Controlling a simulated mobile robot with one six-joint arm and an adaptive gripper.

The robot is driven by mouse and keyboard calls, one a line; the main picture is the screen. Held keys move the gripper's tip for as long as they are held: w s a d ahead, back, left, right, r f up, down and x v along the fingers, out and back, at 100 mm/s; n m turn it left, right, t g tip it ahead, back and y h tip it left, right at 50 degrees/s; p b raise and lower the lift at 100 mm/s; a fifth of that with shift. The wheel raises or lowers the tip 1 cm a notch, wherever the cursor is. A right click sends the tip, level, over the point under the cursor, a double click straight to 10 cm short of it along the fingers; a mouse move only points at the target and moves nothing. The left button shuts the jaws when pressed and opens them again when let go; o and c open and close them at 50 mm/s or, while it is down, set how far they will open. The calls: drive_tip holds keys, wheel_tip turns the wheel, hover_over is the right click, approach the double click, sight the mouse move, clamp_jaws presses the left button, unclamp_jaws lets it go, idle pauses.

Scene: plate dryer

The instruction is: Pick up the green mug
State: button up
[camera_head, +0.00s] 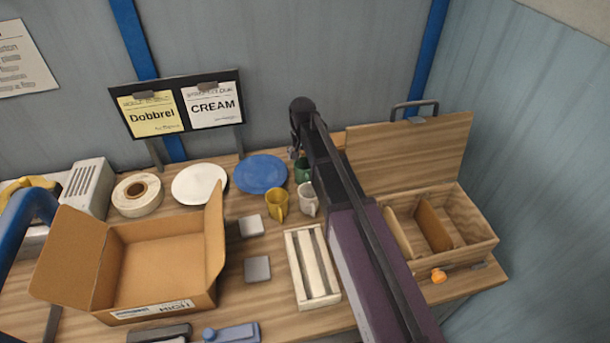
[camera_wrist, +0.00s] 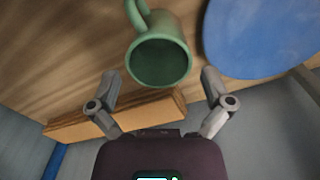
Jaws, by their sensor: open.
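The green mug (camera_head: 302,170) stands near the back of the wooden table, beside the blue plate and partly hidden by my arm. In the wrist view the green mug (camera_wrist: 160,52) shows its open rim and a handle at the top left. My gripper (camera_wrist: 162,82) is open, with its fingers spread to either side of the mug's rim, and nothing is held. In the head view my gripper (camera_head: 294,150) is mostly hidden behind my arm at the table's back edge. Contact between fingers and mug cannot be told.
The blue plate (camera_head: 260,174), a yellow mug (camera_head: 277,204) and a white mug (camera_head: 308,200) are close to the green mug. A lidded wooden box (camera_head: 470,240) stands right, an open cardboard box (camera_head: 150,262) left. A slatted wooden rack (camera_head: 312,268) lies in front.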

sight(303, 168)
drive_tip(key=shift+f, duration=0.15)
drive_tip(key=shift+w+d+f+b, duration=0.1)
drive_tip(key=shift+w+f+b, duration=0.05)
drive_tip(key=shift+f+b, duration=2.4)
drive_tip(key=shift+r, duration=0.1)
drive_tip(key=c, duration=1)
drive_tip(key=shift+r, duration=0.15)
wheel_tip(303, 168, up, 10)
drive_tip(key=p, duration=1)
